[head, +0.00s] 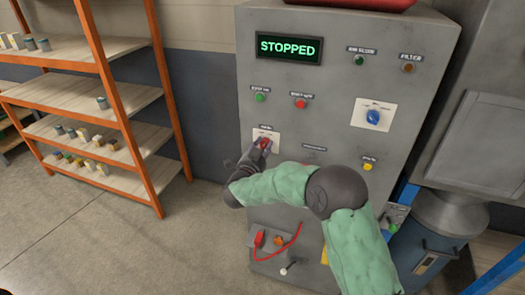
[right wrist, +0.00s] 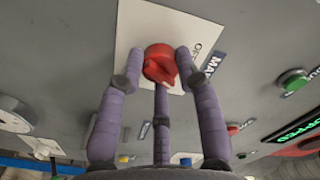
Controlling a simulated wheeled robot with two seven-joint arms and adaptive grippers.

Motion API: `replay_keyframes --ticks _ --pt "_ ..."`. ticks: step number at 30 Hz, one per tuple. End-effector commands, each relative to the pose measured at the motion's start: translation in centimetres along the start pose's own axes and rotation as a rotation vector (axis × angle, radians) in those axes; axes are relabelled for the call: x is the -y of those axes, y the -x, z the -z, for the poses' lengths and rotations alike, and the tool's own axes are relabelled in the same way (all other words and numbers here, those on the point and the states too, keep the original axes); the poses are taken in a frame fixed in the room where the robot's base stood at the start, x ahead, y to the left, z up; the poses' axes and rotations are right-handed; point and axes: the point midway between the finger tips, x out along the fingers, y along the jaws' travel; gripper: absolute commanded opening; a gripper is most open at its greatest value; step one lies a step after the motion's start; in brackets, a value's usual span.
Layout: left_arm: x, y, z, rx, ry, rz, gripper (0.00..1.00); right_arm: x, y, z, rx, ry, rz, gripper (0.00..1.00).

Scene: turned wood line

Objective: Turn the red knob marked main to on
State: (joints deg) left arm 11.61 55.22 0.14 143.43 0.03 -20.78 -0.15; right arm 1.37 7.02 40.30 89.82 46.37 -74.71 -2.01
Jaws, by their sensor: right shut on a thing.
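The red knob (head: 264,143) sits on a white plate at the left of the grey panel. In the right wrist view the red knob (right wrist: 160,64) is close up, with "OFF" and a "MA..." label partly showing beside it. My right gripper (head: 258,154) is at the knob. In the right wrist view its purple fingers (right wrist: 161,72) are closed around the knob, one on each side and one below. The knob's pointer direction is hard to tell. My left gripper is in no view.
The panel (head: 225,40) display (head: 289,48) reads "STOPPED". A blue knob (head: 373,117), a green button (head: 260,98) and a red button (head: 300,104) are nearby. A red cable (head: 280,252) hangs below. Shelves (head: 110,98) stand at left; the floor between is clear.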

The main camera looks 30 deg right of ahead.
Motion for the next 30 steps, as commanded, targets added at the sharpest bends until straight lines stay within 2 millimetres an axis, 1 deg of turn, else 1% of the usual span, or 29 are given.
replay_keyframes --ticks 1,16,17,18,19,30 --pt "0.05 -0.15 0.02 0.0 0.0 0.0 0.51 0.35 -0.19 0.55 -0.012 -0.019 0.005 0.02" --pt "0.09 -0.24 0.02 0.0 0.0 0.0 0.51 0.41 -0.23 0.71 -0.014 -0.039 0.004 0.02" --pt "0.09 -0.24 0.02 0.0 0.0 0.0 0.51 0.42 -0.23 0.72 -0.014 -0.039 0.004 0.37" --pt "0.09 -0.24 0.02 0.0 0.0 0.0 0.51 0.41 -0.23 0.72 -0.014 -0.039 0.004 0.48" --pt "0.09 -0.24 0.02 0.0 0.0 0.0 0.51 0.4 -0.23 0.7 -0.013 -0.039 0.004 0.57" --pt "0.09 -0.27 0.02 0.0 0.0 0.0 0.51 0.14 0.11 0.24 -0.004 -0.032 0.001 0.58"
